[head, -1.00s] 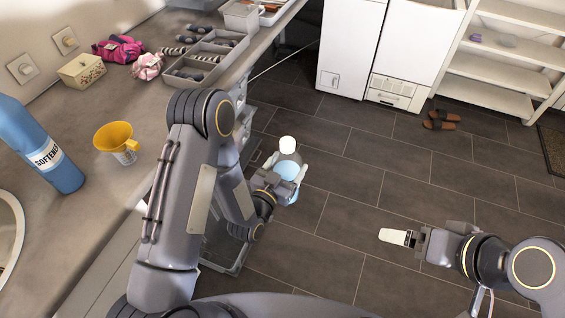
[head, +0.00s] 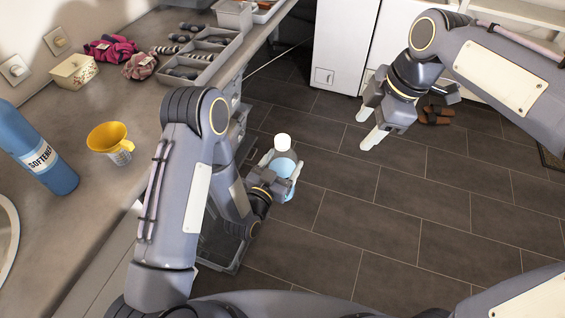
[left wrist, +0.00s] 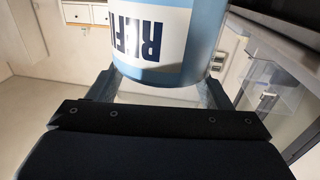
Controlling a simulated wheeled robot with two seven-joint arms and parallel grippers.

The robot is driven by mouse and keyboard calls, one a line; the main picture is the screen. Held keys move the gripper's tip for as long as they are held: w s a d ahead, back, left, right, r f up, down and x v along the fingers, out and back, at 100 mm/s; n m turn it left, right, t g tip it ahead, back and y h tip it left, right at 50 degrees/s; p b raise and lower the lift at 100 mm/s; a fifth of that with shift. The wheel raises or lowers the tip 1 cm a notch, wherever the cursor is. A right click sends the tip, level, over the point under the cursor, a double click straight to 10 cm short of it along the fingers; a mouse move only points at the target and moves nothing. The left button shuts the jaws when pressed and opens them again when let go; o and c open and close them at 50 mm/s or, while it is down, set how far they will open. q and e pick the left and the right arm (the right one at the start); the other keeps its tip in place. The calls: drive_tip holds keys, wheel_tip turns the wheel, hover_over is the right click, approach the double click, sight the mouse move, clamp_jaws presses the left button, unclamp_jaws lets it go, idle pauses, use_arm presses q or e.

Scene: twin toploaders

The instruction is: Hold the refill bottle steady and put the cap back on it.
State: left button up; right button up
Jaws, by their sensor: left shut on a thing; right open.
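My left gripper (head: 277,182) is shut on the bottle's body. In the left wrist view, the bottle's light blue side with a white label (left wrist: 160,40) stands between the fingers; its top is out of that view. My right gripper (head: 368,128) is open and empty, to the right of the bottle and apart from it, with its pale fingers pointing down-left.
On the counter (head: 125,190) stand a blue softener bottle (head: 42,158), a yellow funnel-like cup (head: 110,140), a small box (head: 75,70) and grey trays (head: 205,50). A white cabinet (head: 345,45) stands behind. The dark floor is open right of the bottle.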

drive_tip(key=w+a+f+n+g+h, duration=0.1)
drive_tip(key=w+a+f+n+h, duration=0.1)
drive_tip(key=w+a+n, duration=0.55)
drive_tip(key=n+h, duration=0.1)
drive_tip(key=n, duration=0.6)
hover_over(283, 139)
wheel_tip(283, 139, down, 3)
drive_tip(key=shift+a+r+m, duration=0.1)
drive_tip(key=shift+m, duration=0.15)
drive_tip(key=shift+f, duration=4.05)
